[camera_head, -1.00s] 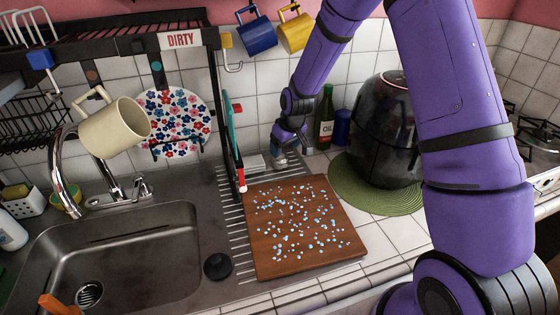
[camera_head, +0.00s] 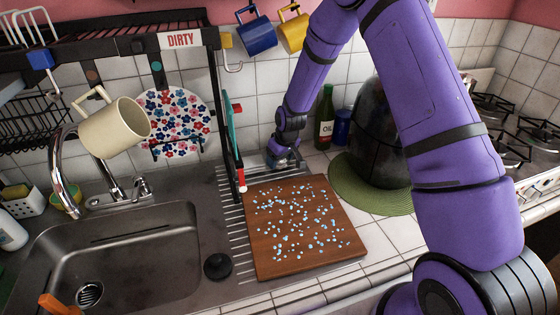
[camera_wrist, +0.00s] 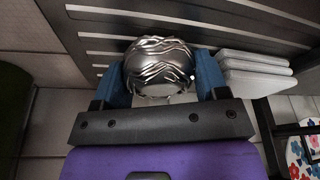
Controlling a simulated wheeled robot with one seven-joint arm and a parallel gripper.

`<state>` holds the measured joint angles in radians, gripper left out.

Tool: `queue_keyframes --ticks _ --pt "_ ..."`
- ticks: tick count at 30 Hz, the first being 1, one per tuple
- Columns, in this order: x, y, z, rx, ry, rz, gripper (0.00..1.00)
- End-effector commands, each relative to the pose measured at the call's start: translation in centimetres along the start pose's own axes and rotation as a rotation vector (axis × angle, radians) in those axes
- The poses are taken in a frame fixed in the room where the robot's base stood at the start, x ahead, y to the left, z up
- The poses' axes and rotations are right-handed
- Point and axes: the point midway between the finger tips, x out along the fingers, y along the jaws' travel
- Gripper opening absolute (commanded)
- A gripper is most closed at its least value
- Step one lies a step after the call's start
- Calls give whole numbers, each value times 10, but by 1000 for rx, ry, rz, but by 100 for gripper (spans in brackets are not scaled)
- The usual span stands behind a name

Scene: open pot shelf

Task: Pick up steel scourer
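The steel scourer (camera_wrist: 160,68) is a shiny ball of coiled metal in the wrist view. It lies between the two blue fingers of my gripper (camera_wrist: 160,82), one at its left and one at its right. The fingers are spread about as wide as the scourer and come very close to its sides. I cannot tell whether they press on it. In the head view my gripper (camera_head: 284,160) is low at the back of the counter, behind the cutting board, and the scourer is hidden or too small to make out there.
A cutting board (camera_head: 258,252) with blue bits lies in front of my gripper. An oil bottle (camera_head: 326,125) and a dark round appliance (camera_head: 372,150) on a green mat (camera_head: 375,202) stand to its right. A pale stack (camera_wrist: 253,72) sits close to the right finger.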

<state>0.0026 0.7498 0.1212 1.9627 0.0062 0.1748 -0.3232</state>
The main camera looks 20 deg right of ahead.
Motion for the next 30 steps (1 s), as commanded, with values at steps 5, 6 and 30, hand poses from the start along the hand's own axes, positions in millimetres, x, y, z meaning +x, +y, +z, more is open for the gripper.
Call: queue_keyframes --ticks 5,6,30 --pt "0 0 0 0 0 0 44" --pt "0 0 0 0 0 0 40" --pt "-48 -15 25 0 -1 0 40"
